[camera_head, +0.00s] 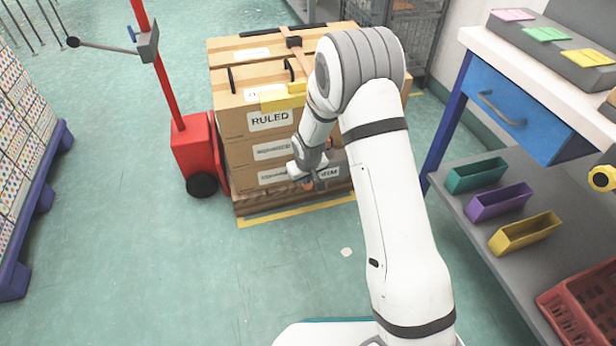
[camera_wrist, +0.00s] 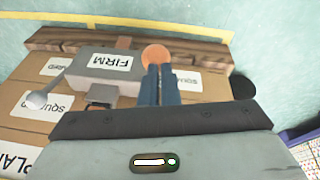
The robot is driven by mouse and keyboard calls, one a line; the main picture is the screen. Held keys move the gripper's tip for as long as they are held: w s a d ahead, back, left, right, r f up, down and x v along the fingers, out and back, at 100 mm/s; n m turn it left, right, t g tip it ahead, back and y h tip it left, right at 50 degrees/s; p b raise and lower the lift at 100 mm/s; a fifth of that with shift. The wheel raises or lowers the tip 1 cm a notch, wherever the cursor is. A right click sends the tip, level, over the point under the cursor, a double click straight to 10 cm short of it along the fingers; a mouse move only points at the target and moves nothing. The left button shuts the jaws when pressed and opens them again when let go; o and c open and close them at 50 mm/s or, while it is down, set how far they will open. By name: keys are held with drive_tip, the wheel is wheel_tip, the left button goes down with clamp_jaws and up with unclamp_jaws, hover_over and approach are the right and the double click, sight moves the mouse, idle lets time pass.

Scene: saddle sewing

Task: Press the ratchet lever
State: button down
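A grey ratchet box with a white FIRM label (camera_wrist: 110,62) is fixed on the front of the carton stack in the wrist view. A grey lever arm with a pale round knob (camera_wrist: 38,100) sticks out from its left side. A round orange disc (camera_wrist: 155,53) sits at its right end. My gripper's two dark blue fingers (camera_wrist: 160,72) lie side by side, almost touching, with their tips at the disc's lower edge. Whether they touch it is unclear. In the head view my gripper (camera_head: 313,182) is low before the stack, partly covering the ratchet box (camera_head: 334,160).
Strapped cartons (camera_head: 240,122) stand on a wooden pallet (camera_head: 290,203). A red pallet truck (camera_head: 192,150) is at their left. A workbench (camera_head: 545,70) with bins is at the right, and a purple pallet (camera_head: 40,190) at far left. The green floor in front is clear.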

drive_tip(key=shift+s+d+f, duration=0.25)
drive_tip(key=shift+s+f, duration=0.25)
drive_tip(key=shift+f, duration=0.1)
drive_tip(key=r+p, duration=0.1)
drive_tip(key=r, duration=0.1)
drive_tip(key=w+a+r+p, duration=0.1)
drive_tip(key=r+p, duration=0.1)
drive_tip(key=r, duration=0.1)
drive_tip(key=shift+w+a+r, duration=0.15)
drive_tip(key=shift+w+r, duration=0.05)
drive_tip(key=shift+r, duration=0.1)
drive_tip(key=s+d+r+p, duration=0.1)
drive_tip(key=s+r+p, duration=0.1)
drive_tip(key=s+r, duration=0.3)
drive_tip(key=shift+s+d+r, duration=0.15)
drive_tip(key=shift+s+d, duration=0.05)
drive_tip(key=shift+s, duration=0.7)
idle(0.5)
